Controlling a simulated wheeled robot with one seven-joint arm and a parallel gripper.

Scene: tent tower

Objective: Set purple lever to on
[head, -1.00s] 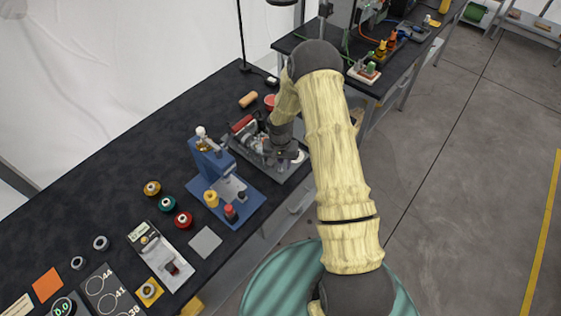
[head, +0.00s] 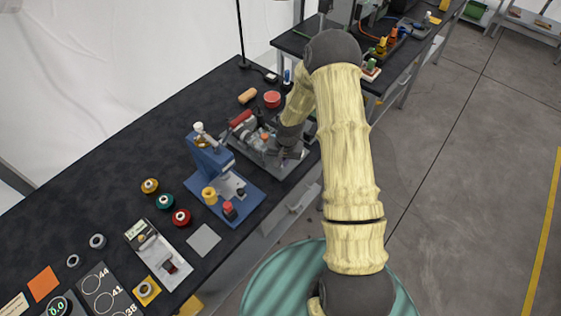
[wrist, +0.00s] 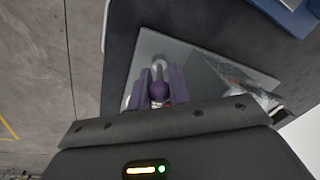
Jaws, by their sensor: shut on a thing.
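In the head view my gripper (head: 288,154) is at the right front part of a grey machine base (head: 262,158). The lever is too small and covered to make out there. Its on and off marks cannot be read.
A red handle (head: 241,118) and metal parts stand on the base's left side. A blue press (head: 212,160) stands to the left. A red round container (head: 272,99) is behind. The bench's front edge runs close by my arm.

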